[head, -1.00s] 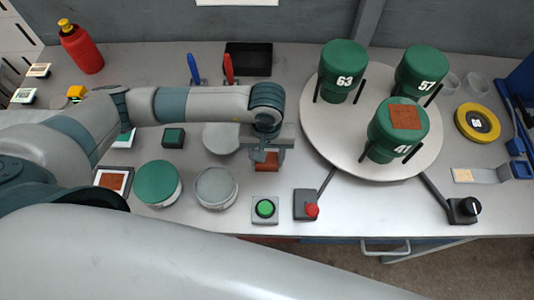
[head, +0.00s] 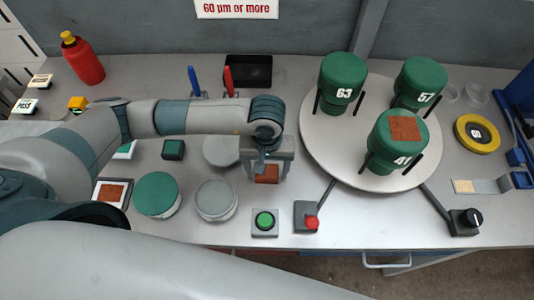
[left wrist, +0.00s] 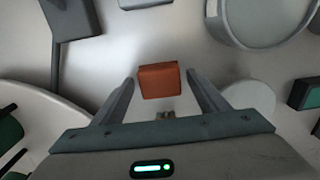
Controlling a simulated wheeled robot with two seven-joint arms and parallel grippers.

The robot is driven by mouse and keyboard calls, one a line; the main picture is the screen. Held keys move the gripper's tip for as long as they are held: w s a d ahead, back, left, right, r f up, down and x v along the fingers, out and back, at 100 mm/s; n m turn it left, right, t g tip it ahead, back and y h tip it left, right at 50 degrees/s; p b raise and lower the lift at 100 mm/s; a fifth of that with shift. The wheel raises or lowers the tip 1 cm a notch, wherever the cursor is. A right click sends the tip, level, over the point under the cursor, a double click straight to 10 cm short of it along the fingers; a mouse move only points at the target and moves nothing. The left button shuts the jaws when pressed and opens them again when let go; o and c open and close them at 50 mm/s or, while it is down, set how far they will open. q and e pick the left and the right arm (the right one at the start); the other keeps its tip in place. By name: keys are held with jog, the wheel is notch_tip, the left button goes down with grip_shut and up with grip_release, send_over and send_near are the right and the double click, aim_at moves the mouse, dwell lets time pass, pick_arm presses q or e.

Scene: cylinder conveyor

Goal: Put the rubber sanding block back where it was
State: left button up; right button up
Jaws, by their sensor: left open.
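The rubber sanding block, a small reddish-brown block (head: 267,174), is on the grey bench behind the green push button. It also shows in the left wrist view (left wrist: 160,80), between the two fingers with gaps on both sides. My left gripper (head: 267,168) is open over the block, its fingers pointing down on either side of it. In the left wrist view the gripper (left wrist: 161,88) shows no finger touching the block. My right gripper is not in view.
A green button (head: 264,222) and a red-knob switch box (head: 307,217) stand in front. A round turntable (head: 318,150) carries green numbered cylinders on the right. Round discs (head: 216,199) and (head: 157,193) lie to the left, near a framed brown square (head: 111,191). A black tray (head: 249,71) is behind.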

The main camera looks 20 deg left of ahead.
aim_at(267, 172)
pick_arm(q)
notch_tip(267, 172, up, 12)
jog(key=b, duration=0.5)
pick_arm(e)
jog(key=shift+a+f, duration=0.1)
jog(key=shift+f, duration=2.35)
